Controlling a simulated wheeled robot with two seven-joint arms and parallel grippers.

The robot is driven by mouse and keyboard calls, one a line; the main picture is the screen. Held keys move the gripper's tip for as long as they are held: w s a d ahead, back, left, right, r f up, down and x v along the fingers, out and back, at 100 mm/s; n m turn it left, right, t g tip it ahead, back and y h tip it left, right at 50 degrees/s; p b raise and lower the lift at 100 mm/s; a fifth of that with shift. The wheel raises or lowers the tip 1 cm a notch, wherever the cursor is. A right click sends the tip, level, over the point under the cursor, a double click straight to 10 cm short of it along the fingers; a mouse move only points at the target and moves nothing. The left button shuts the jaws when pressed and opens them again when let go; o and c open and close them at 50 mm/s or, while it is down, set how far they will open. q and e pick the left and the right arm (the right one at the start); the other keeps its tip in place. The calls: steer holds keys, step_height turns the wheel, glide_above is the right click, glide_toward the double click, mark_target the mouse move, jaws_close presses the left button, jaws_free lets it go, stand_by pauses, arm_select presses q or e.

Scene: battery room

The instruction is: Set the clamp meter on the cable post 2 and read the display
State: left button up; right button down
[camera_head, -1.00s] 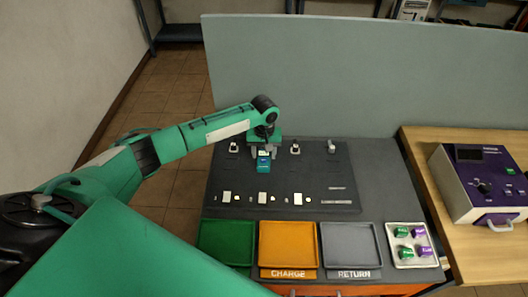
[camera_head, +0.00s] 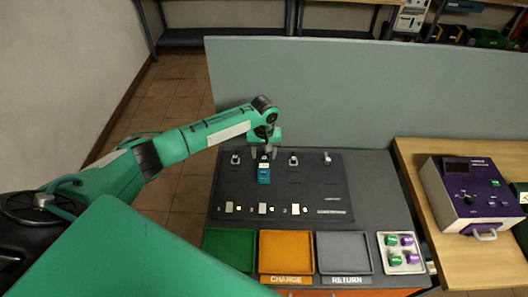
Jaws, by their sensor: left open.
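The clamp meter (camera_head: 264,175) is a small teal-blue body with a pale patch near its top. It stands at the second position in the row of posts on the dark board. Cable post 2 is hidden behind the meter and my left gripper. My left gripper (camera_head: 264,154) is open just above and behind the meter's top, with its fingers pointing down. I cannot tell whether the fingers touch it. The display is too small to read. My right gripper is not in view.
Other posts stand at the left (camera_head: 235,158), right (camera_head: 293,160) and far right (camera_head: 327,158). In front lie a green tray (camera_head: 228,269), an orange CHARGE tray (camera_head: 286,269), a grey RETURN tray (camera_head: 344,269) and a white tray (camera_head: 414,267). A purple device (camera_head: 470,205) stands right. A grey partition (camera_head: 360,95) rises behind.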

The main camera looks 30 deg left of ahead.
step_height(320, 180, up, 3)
steer(key=p, duration=0.2)
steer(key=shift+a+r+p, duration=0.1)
steer(key=shift+p, duration=0.2)
stand_by(0.4)
